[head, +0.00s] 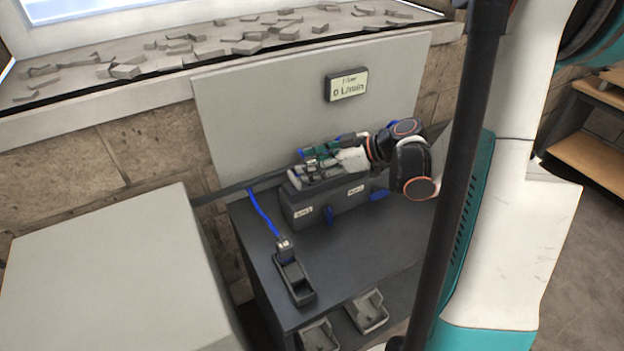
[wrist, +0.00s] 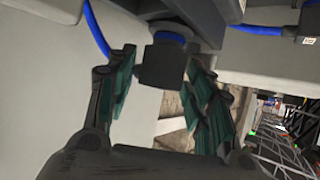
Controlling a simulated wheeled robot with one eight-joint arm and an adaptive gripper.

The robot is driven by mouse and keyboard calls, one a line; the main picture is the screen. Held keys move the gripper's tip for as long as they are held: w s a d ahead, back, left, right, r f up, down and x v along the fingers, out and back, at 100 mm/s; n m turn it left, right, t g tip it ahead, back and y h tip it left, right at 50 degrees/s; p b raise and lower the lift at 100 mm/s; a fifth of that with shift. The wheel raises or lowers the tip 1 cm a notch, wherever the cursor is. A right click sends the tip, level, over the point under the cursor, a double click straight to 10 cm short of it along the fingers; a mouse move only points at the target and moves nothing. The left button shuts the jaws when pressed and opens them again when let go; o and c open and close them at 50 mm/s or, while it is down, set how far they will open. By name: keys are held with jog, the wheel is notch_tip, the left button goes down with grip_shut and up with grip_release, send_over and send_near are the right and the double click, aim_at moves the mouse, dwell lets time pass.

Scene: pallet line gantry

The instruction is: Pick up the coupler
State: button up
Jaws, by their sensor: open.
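The coupler (head: 284,245) appears to be the small dark block with a pale mark at the end of the blue hose. It sits at the upper end of a black tray on the dark bench. My gripper (head: 306,165) is over the grey labelled box, up and right of the coupler and apart from it. My gripper is open in the wrist view (wrist: 161,68). A dark block (wrist: 160,66) with a blue collar shows between the green-padded fingers there, with gaps at both sides. I cannot tell which part this block is.
The labelled box (head: 305,212) carries blue handles. A panel with a flow display (head: 347,85) stands behind. A large pale box (head: 110,275) fills the left. Two grey bins (head: 367,311) sit below the bench's front edge. The bench right of the black tray (head: 298,281) is clear.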

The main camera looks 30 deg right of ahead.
jog(key=shift+a, duration=0.1)
grip_shut()
jog(key=shift+w, duration=0.1)
